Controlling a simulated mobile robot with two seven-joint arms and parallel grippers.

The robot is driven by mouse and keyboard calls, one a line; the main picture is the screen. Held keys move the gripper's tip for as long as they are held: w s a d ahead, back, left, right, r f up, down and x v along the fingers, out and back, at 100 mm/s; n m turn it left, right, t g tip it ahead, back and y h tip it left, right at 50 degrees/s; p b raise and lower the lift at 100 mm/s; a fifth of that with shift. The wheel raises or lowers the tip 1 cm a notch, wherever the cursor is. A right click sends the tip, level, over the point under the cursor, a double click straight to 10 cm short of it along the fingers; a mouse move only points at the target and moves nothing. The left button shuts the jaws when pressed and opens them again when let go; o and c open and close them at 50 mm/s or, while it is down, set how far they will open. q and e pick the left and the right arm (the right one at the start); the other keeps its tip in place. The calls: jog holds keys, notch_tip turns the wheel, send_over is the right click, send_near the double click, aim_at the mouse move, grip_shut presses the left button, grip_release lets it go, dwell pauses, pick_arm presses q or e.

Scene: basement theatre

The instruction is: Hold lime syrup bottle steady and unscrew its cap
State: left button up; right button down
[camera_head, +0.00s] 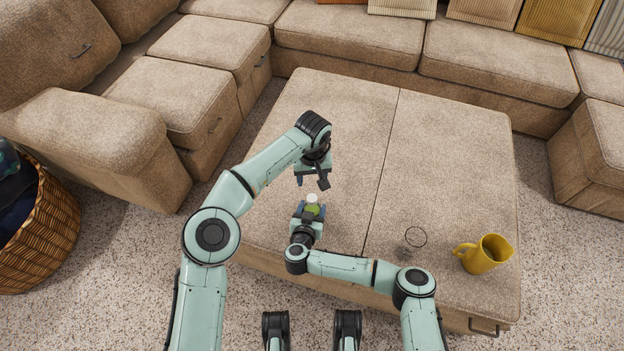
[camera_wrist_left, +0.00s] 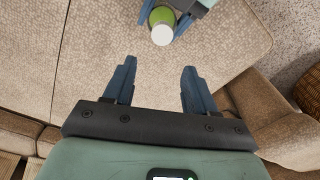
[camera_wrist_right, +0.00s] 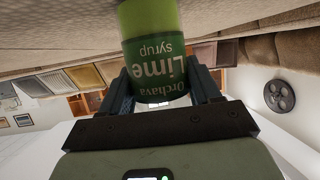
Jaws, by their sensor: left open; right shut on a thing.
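The green lime syrup bottle (camera_head: 312,209) stands near the front of the ottoman top, with its white cap (camera_head: 312,198) on. My right gripper (camera_head: 308,211) is shut on the bottle; in the right wrist view the bottle's label (camera_wrist_right: 158,68) shows between the fingers. My left gripper (camera_head: 312,184) is open and empty, pointing down just above and behind the cap. In the left wrist view the cap (camera_wrist_left: 162,35) lies beyond the open fingers (camera_wrist_left: 158,85), apart from them.
A sofa surrounds the back and left. A wicker basket (camera_head: 40,235) stands at left. The ottoman's back is clear.

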aim_at(312, 198)
pick_arm(q)
jog(key=shift+s+f+g, duration=0.1)
jog(key=shift+s+g, duration=0.2)
jog(key=shift+s, duration=0.25)
jog(key=shift+s+f+m, duration=0.15)
jog(key=shift+f+m, duration=0.1)
jog(key=shift+m, duration=0.05)
notch_tip(312, 198, down, 7)
jog(key=shift+f, duration=0.15)
